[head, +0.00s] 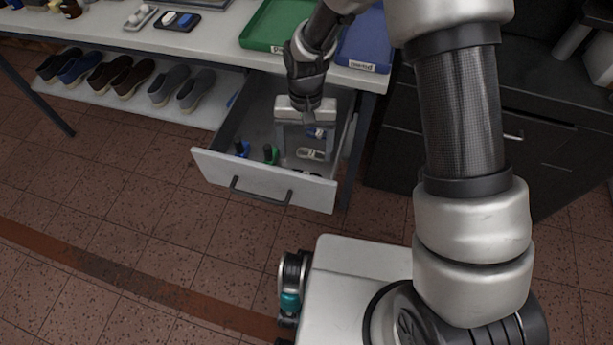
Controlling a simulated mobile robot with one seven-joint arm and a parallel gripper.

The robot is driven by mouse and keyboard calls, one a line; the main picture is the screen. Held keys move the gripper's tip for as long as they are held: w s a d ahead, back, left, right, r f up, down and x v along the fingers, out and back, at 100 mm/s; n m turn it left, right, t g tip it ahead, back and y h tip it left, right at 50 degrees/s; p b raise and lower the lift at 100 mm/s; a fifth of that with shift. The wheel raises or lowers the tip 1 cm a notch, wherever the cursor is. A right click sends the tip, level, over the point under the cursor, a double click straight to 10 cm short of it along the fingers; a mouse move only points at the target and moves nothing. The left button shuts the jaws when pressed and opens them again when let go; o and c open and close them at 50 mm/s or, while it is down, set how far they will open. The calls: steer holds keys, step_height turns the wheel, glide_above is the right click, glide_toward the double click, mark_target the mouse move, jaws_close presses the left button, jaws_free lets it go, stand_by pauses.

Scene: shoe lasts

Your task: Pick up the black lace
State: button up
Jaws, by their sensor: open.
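My gripper (305,148) points down into the open drawer (222,166), its two fingers spread apart. Nothing shows held between them. I cannot make out the black lace for certain. A small dark shape lies low behind the drawer's front panel, below the gripper, too small to identify. A pale item (311,154) lies on the drawer floor between or just behind the fingers. The gripper and wrist hide part of the drawer's inside.
The workbench top (215,42) overhangs the drawer's back, carrying a green tray (266,30) and a blue tray (363,50). Shoes line a shelf (135,100) to the left.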

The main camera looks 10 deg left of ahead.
steer(key=f, duration=0.5)
steer(key=f+b, duration=0.1)
steer(key=f, duration=0.2)
steer(key=shift+s+d+f, duration=0.15)
steer(key=shift+s+f, duration=0.15)
steer(key=shift+s, duration=0.05)
steer(key=c, duration=0.6)
steer(key=shift+c, duration=0.2)
